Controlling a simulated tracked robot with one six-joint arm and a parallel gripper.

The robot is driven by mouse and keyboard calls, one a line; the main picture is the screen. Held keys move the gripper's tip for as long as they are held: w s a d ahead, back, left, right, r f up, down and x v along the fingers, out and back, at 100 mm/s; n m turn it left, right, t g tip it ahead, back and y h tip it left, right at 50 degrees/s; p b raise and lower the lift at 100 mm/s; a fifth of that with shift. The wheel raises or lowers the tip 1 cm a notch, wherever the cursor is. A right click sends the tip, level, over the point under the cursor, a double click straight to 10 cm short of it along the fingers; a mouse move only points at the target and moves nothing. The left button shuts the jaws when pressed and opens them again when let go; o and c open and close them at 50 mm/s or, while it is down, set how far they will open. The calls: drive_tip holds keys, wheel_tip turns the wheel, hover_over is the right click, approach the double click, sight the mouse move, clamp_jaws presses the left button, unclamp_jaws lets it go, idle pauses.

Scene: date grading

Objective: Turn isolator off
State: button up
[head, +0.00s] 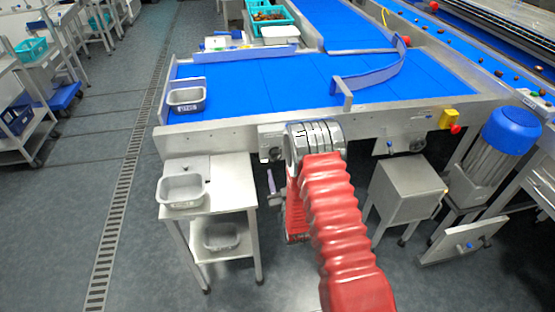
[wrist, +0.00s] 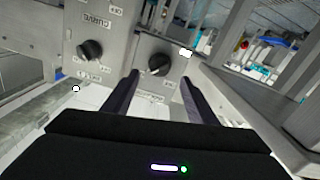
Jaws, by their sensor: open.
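Two black rotary knobs on grey panels show in the wrist view. The right knob (wrist: 159,64) is between and beyond my gripper's fingertips. The left knob (wrist: 90,50) is on a panel with lettering that looks like "CURVE", outside the left finger. The small labels are too blurred to read, so I cannot tell which knob is the isolator. My gripper (wrist: 159,76) is open with nothing between its fingers; contact with the right knob cannot be made out. In the head view a switch panel (head: 269,143) sits on the conveyor frame, left of my wrist; my gripper is mostly hidden there.
A steel side table (head: 233,194) with a grey tub (head: 182,191) stands left of my arm. A grey cabinet (head: 408,190) and a blue-capped motor (head: 510,130) stand to the right. The blue conveyor (head: 260,80) is above.

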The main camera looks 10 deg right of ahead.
sight(277, 159)
drive_tip(key=w, duration=0.8)
drive_tip(key=shift+w, duration=0.25)
drive_tip(key=shift+c, duration=0.3)
drive_tip(key=c, duration=0.9)
drive_tip(key=shift+d, duration=0.25)
drive_tip(key=shift+c, duration=0.5)
drive_tip(key=shift+a, duration=0.15)
